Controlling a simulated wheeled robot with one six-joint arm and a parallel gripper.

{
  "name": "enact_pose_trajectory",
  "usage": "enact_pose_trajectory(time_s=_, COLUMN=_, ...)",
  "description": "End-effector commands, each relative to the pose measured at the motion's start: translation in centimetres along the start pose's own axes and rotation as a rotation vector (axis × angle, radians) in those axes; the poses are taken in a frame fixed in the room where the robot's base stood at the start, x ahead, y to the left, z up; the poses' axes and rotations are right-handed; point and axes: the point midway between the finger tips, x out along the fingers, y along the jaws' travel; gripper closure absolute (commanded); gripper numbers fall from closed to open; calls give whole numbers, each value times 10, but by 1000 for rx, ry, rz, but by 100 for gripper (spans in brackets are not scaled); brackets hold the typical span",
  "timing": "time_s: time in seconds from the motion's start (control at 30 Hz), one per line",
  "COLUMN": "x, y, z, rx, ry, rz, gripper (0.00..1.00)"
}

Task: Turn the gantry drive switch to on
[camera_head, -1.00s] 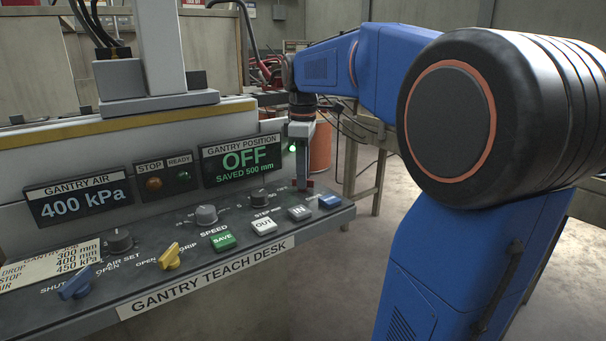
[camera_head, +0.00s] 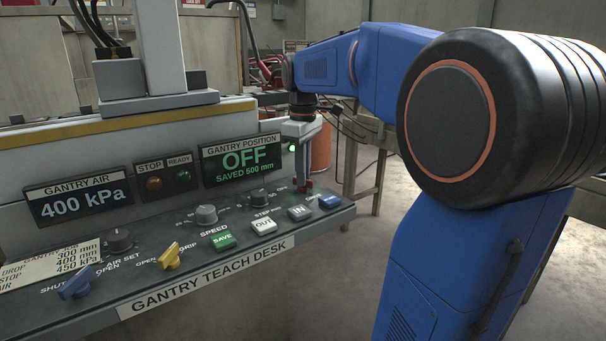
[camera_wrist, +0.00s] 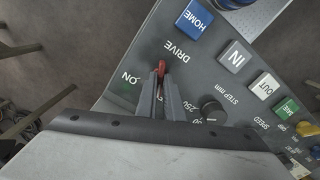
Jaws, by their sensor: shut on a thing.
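The gantry drive switch is a small red lever (camera_wrist: 161,66) on the dark grey desk top, beside the DRIVE label in the wrist view. My gripper (camera_wrist: 160,78) is shut on it, with the lever's red end showing between the fingertips. The ON label (camera_wrist: 131,78) lies just left of the fingers in that view. In the head view my gripper (camera_head: 303,186) points down at the desk's far right part, with red at its tips; the fingers hide most of the switch. The gantry position display (camera_head: 243,159) reads OFF, SAVED 500 mm.
A black step knob (camera_head: 259,197) sits left of my gripper. Yellow and blue handles are further left.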

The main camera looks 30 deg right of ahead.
Motion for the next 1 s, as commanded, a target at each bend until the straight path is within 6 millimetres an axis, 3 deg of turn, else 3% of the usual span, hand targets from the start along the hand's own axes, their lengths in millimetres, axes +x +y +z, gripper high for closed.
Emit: enact_pose_trajectory(time_s=1.0, x=-1, y=0, z=0, rx=953, ry=2, rz=1, gripper=100)
